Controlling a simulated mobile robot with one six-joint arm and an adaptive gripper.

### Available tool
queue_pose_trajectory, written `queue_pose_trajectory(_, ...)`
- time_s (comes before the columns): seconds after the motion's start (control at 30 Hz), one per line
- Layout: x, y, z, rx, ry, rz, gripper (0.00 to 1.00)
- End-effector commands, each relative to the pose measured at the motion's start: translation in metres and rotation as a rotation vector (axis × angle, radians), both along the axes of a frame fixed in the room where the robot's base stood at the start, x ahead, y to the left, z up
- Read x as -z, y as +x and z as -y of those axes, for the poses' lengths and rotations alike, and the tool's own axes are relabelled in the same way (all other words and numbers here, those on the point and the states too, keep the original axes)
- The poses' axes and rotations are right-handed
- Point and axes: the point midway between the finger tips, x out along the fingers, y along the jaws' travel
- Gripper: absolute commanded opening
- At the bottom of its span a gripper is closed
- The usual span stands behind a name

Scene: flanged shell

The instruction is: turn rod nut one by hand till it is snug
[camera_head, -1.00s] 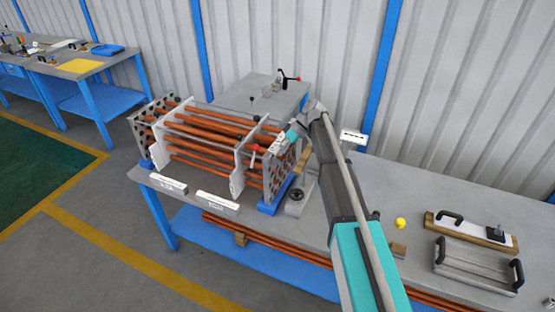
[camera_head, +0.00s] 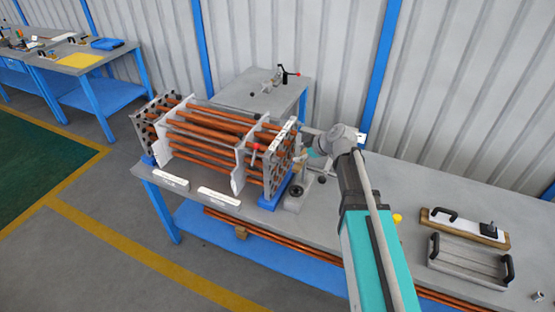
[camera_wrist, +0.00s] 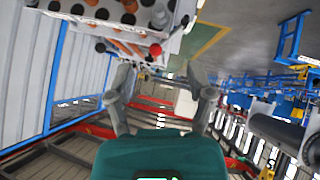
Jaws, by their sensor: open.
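The tube bundle stands on the table with its copper rods (camera_head: 205,135) running between upright plates. Its right end plate (camera_head: 281,165) faces my gripper (camera_head: 310,152), which is just right of it, apart from it as far as I can tell. In the wrist view the end plate (camera_wrist: 100,14) fills the upper left, with copper tube ends, dark holes and grey round ends. I cannot tell which of these is rod nut one. My gripper's fingers (camera_wrist: 160,92) are spread, with nothing between them.
A red-tipped handle (camera_head: 254,147) stands up at the bundle's front. A yellow ball (camera_head: 397,218) and a handled grey tray (camera_head: 468,262) lie farther right. The back table holds a clamp (camera_head: 284,75).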

Motion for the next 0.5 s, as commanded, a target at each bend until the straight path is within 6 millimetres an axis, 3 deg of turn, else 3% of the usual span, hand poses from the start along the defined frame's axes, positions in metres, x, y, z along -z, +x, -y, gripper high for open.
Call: queue_pose_trajectory(0.5, 0.0076, 0.0042, -0.0051, 0.0, 0.001, -0.004, 0.69)
